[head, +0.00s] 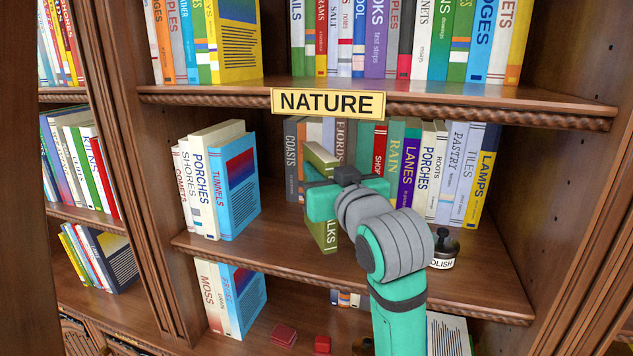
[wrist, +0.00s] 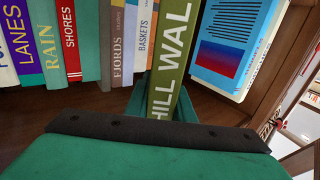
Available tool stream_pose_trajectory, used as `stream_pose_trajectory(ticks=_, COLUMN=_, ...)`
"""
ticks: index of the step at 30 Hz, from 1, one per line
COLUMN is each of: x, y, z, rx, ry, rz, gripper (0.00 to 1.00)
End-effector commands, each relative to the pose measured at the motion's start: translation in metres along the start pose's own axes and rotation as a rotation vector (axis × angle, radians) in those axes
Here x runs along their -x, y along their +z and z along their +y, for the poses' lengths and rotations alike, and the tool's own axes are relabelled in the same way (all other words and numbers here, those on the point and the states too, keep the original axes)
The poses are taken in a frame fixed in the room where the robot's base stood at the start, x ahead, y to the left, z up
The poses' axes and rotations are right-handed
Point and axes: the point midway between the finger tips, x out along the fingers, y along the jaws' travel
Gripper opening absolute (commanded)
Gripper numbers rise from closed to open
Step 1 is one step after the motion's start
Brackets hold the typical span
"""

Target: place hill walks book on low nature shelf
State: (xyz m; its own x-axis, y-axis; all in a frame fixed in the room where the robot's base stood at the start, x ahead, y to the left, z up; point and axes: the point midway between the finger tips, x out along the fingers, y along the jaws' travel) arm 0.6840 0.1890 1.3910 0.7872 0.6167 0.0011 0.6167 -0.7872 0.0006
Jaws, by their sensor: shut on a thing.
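The green hill walks book (head: 328,237) is upright in my gripper (head: 335,198), spine toward me, and partly hidden by it in the head view. In the wrist view its spine (wrist: 172,62) reads "HILL WAL". My gripper is shut on it. The book is at the low shelf (head: 390,273) under the NATURE sign (head: 328,103), in front of the standing row. Its lower end is close to the shelf board; I cannot tell if they touch. A gap shows between the blue TUNNELS book (head: 238,190) and the grey COASTS book (head: 291,160).
White and cream books stand left of TUNNELS. A row from COASTS to the yellow LAMPS book (head: 481,175) fills the right. A dark polish bottle (head: 445,247) stands near the right front. Bare board lies in front of the row. The upper shelf edge (head: 450,108) overhangs.

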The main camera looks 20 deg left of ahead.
Motion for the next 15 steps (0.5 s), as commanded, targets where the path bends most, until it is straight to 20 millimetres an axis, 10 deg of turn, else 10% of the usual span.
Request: stream_pose_trajectory(ticks=15, x=-0.005, y=0.026, z=-0.008, rx=0.000, ry=-0.012, rz=0.001, gripper=0.00)
